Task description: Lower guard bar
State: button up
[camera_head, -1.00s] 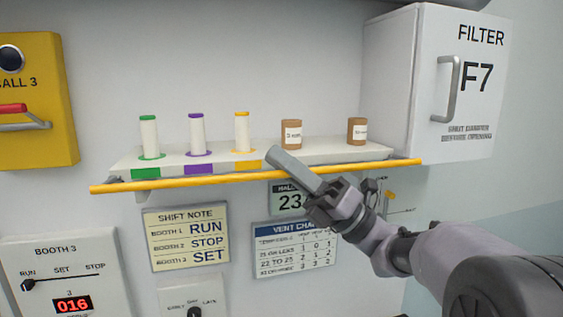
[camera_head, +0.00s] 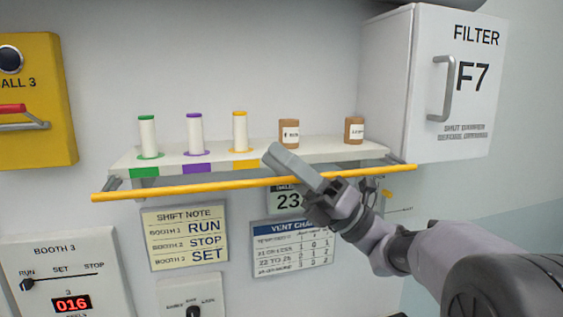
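The guard bar (camera_head: 180,190) is a long yellow rod along the front of a white shelf (camera_head: 330,151). It sits a little below the shelf's front edge, on short grey arms at its ends. My gripper (camera_head: 275,153) is in front of the bar, right of the middle, with its grey tip reaching over the bar at the shelf edge. The gripper overlaps the bar in the picture; whether it touches it I cannot tell. Its fingers are seen from the side, so their opening does not show.
On the shelf stand three white spools with green (camera_head: 148,137), purple (camera_head: 195,134) and yellow (camera_head: 240,132) ends, and two brown jars (camera_head: 289,134). A white filter box (camera_head: 385,85) stands at the right. Notes and a booth panel (camera_head: 62,270) are on the wall below.

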jog(key=b+v, duration=1.1)
jog(key=v, duration=0.6)
jog(key=shift+f, duration=0.2)
jog(key=shift+d, duration=0.15)
